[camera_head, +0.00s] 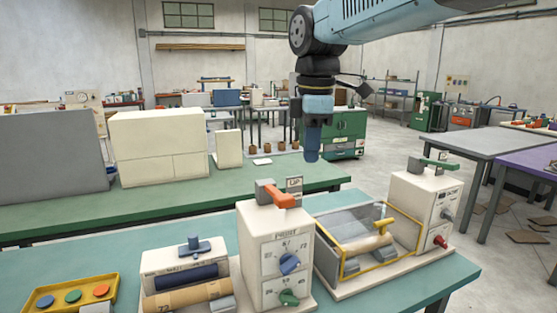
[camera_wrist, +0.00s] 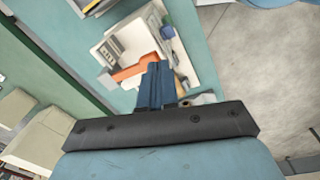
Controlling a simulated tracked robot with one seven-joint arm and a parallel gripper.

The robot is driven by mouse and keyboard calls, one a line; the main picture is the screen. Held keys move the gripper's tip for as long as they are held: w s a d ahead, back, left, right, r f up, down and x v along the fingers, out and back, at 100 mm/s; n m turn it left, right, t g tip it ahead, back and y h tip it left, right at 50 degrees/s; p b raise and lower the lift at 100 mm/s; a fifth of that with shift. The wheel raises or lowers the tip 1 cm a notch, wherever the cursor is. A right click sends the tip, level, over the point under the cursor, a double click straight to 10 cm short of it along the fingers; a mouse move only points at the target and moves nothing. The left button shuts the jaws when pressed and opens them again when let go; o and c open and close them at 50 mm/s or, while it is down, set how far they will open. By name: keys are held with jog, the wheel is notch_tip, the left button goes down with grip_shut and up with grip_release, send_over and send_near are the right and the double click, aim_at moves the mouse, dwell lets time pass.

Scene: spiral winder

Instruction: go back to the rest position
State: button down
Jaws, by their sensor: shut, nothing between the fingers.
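My gripper (camera_head: 312,155) hangs from the blue arm in the head view, pointing down above the workbench. Its fingers are shut with nothing between them; the closed fingers also show in the wrist view (camera_wrist: 156,84). Below and in front of it is the spiral winder, with a cream control box (camera_head: 275,250) that has an orange lever (camera_head: 281,197), a blue knob (camera_head: 289,263) and a green knob (camera_head: 289,297). To its right is a yellow-framed guard (camera_head: 385,262) over a roller. The gripper is apart from all of these.
A second cream box (camera_head: 425,212) with a green lever stands at the right end of the teal bench (camera_head: 60,268). A button panel (camera_head: 72,297) and a roll unit (camera_head: 186,273) are at the left. A green table (camera_head: 60,212) stands behind. Free air surrounds the gripper.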

jog(key=s+d+f+m+t, duration=0.2)
jog(key=s+d+f+m, duration=0.3)
jog(key=d+m, duration=0.3)
jog(key=s+d+f+m+t, duration=0.2)
jog(key=s+d+f+m, duration=0.2)
jog(key=s+d+m, duration=0.2)
jog(key=d+m, duration=0.2)
jog(key=m, duration=0.2)
jog(key=shift+s+d+f+t, duration=0.15)
jog(key=shift+s+f+t, duration=0.2)
jog(key=shift+t, duration=0.05)
